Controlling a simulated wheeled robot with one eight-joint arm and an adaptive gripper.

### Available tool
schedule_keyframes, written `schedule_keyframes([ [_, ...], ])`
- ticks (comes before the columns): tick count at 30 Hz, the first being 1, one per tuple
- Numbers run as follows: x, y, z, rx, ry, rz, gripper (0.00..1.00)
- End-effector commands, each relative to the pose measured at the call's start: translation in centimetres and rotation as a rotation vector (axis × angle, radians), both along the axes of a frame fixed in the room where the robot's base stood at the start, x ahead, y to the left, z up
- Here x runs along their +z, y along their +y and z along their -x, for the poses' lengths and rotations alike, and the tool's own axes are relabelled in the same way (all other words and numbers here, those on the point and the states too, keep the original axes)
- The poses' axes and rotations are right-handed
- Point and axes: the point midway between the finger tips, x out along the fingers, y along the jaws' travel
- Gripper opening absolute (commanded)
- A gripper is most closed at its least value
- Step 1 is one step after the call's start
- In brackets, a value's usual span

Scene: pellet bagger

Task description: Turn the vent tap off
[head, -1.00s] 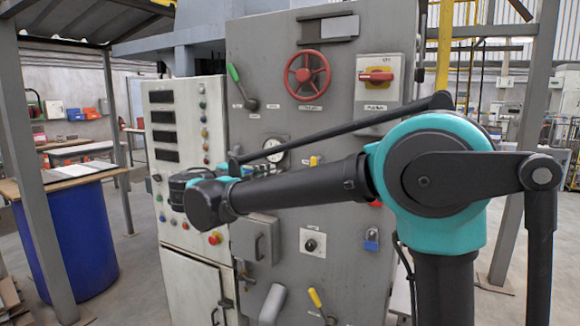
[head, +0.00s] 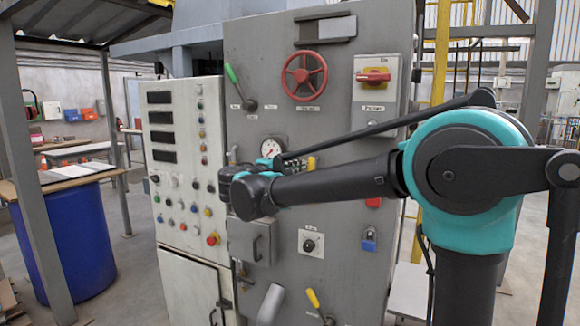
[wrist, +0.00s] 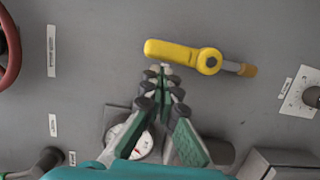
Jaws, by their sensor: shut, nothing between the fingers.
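A tap with a yellow lever (wrist: 172,52) and a short brass-tipped spout (wrist: 247,70) is on the grey panel in the wrist view. The lever lies along the spout's line, pointing left in that picture. In the head view its yellow part (head: 312,163) shows right of the gauge, partly hidden by my arm. My gripper (wrist: 163,76) is shut and empty, its tips just below the lever in the wrist view; whether they touch it I cannot tell. A second yellow lever (head: 313,298) sits low on the panel. The labels are too small to read.
A pressure gauge (wrist: 136,142) is beside my fingers, partly hidden. A red handwheel (head: 305,75), a green-handled lever (head: 238,84), a red switch (head: 373,77) and a knob (head: 309,245) stick out around the panel. A grey box with a handle (head: 252,241) is below my wrist.

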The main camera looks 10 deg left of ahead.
Motion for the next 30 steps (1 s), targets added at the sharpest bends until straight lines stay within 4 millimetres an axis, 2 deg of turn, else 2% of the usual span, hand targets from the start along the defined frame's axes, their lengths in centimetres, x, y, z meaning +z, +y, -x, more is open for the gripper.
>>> schedule_keyframes([
  [14,0.03,-0.2,0.08,0.0,-0.002,-0.007,0.0],
  [30,0.29,-0.71,0.26,0.0,-0.034,-0.094,0.0],
])
